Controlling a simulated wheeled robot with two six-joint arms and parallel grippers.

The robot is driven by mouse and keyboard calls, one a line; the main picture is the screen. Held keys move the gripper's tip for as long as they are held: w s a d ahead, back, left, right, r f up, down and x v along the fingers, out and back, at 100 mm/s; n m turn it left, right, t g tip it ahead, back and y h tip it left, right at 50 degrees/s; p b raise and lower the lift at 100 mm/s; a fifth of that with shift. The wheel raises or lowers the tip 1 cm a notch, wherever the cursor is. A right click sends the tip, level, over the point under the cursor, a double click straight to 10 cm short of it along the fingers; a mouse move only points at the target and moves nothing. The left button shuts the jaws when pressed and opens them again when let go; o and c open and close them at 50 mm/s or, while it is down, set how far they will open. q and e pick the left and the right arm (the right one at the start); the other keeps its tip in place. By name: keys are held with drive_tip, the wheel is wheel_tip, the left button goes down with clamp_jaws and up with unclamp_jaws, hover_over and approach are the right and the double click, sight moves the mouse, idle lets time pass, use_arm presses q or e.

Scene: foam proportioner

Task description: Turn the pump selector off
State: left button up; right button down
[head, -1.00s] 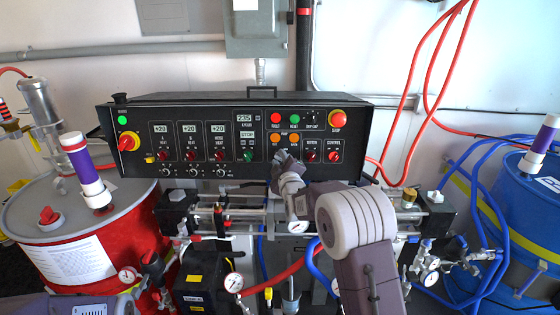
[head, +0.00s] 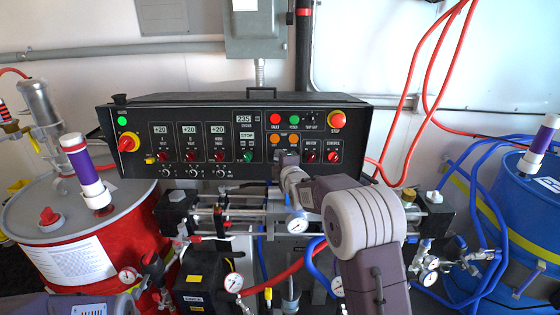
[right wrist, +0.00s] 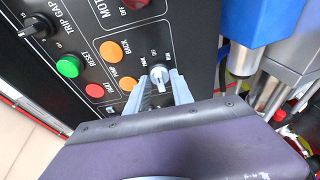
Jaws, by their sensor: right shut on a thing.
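The pump selector (right wrist: 160,73) is a small silver knob on the black control panel (head: 110,160), with small position labels around it that are hard to read. My right gripper (right wrist: 165,79) has its two grey fingers on either side of the knob and is shut on it. I cannot tell for sure which label the knob points to. In the head view my right gripper (head: 287,158) is at the panel's lower middle and hides the selector.
Orange buttons (right wrist: 127,83), a green button (right wrist: 68,66) and a red button (right wrist: 94,91) sit close to the fingers. A red stop button (head: 337,118) is at the panel's upper right. Pipes and a gauge (head: 297,224) lie below, near my right arm.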

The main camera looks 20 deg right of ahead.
idle(0.3)
drive_tip(key=c, duration=1.5)
unclamp_jaws()
drive_tip(key=s+r+b, duration=0.1)
drive_tip(key=s+b, duration=0.1)
drive_tip(key=s, duration=0.7)
drive_tip(key=shift+a+r, duration=0.15)
drive_tip(key=shift+r, duration=0.1)
drive_tip(key=shift+r, duration=0.1)
